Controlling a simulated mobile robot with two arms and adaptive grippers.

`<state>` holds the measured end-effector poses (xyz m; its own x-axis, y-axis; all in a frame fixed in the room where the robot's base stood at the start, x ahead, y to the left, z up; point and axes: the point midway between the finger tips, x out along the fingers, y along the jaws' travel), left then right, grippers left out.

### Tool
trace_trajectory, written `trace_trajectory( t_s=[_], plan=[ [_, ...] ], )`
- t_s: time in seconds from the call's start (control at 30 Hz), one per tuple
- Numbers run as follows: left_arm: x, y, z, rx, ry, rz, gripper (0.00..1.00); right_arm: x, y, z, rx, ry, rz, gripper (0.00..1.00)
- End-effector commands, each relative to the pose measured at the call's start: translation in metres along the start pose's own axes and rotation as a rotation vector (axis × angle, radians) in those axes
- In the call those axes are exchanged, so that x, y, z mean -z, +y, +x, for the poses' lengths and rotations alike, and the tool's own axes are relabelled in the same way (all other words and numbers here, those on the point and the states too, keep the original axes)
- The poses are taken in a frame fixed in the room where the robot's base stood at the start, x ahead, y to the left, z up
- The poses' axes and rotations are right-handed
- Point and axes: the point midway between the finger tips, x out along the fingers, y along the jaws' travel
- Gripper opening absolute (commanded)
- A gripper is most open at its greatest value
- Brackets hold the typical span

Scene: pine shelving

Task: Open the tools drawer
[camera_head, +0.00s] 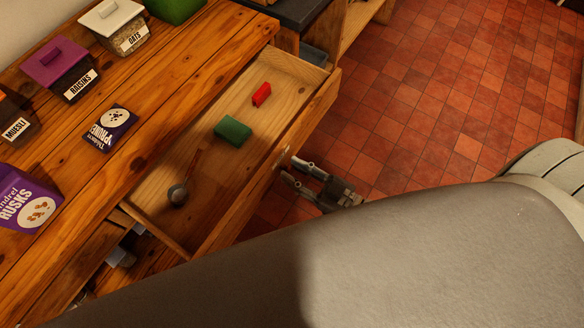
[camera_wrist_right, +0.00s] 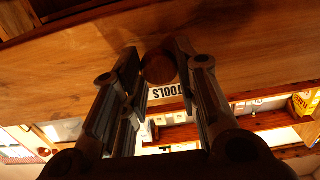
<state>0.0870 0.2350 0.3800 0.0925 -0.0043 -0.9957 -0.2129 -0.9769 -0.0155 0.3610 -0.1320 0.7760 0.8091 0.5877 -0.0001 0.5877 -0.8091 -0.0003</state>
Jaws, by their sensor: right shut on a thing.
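The tools drawer (camera_head: 322,100) stands pulled out from the pine counter in the head view. Inside lie a red block (camera_head: 261,94), a green block (camera_head: 233,130) and a tool with a thin handle and a round grey head (camera_head: 177,194). My right gripper (camera_head: 288,164) is at the outer face of the drawer front. In the right wrist view its fingers (camera_wrist_right: 158,75) are shut on the round wooden knob (camera_wrist_right: 158,68). A white label reading TOOLS (camera_wrist_right: 165,91), upside down, shows beside the knob. My left gripper is out of view.
On the counter (camera_head: 150,120) stand jars labelled oats (camera_head: 130,37), raisins (camera_head: 72,83) and muesli (camera_head: 17,130). A prune box (camera_head: 108,128) and a rusks box (camera_head: 25,205) are there too. Red tiled floor (camera_head: 430,90) is clear beyond the drawer.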

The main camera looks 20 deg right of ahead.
Motion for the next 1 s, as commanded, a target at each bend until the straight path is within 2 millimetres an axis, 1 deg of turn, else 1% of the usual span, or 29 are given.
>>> trace_trajectory(
  t_s=[0.2,0.23,0.33,0.4,0.67,0.77,0.87,0.97,1.0],
  plan=[
    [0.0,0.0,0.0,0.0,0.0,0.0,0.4,0.0,0.0,0.0,0.0,0.0,0.0,0.0],
    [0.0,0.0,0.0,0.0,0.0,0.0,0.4,0.0,0.0,0.0,0.0,0.0,0.0,0.31],
    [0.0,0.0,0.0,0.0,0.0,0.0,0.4,0.0,0.0,0.0,0.0,0.0,0.0,0.44],
    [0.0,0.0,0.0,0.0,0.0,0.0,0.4,0.0,0.0,0.0,0.0,0.0,0.0,0.51],
    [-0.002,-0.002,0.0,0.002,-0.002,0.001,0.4,0.0,0.0,0.0,0.0,0.0,0.0,0.51],
    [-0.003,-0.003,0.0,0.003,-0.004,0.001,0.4,-0.001,0.0,-0.004,0.0,-0.001,0.0,0.51],
    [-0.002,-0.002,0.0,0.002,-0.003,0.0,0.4,-0.001,0.0,-0.015,0.0,-0.004,0.0,0.51],
    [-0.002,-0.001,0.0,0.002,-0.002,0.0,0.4,-0.001,-0.001,-0.033,0.001,-0.005,0.0,0.51],
    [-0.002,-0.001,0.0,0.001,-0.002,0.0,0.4,-0.002,-0.001,-0.042,0.001,-0.006,0.0,0.51]
  ],
)
